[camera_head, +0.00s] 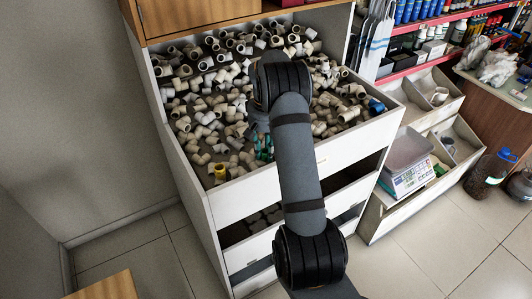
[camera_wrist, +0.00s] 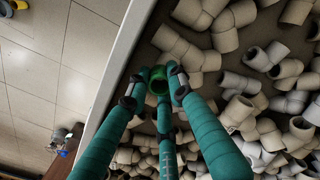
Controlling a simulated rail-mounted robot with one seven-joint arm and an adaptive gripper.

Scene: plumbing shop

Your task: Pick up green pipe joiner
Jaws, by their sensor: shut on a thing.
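In the head view, my gripper (camera_head: 263,146) is mostly hidden behind my arm, low over the front part of the fitting bin. I cannot make out the joiner itself in the head view. I cannot tell whether the joiner still touches the fittings below it.
The white bin (camera_head: 300,170) is full of loose grey-white fittings (camera_wrist: 180,43). Its white wall (camera_wrist: 118,62) runs close beside the fingers in the wrist view. A yellow fitting (camera_head: 220,173) and a blue fitting (camera_head: 376,106) lie in it. A scale (camera_head: 408,177) stands at right.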

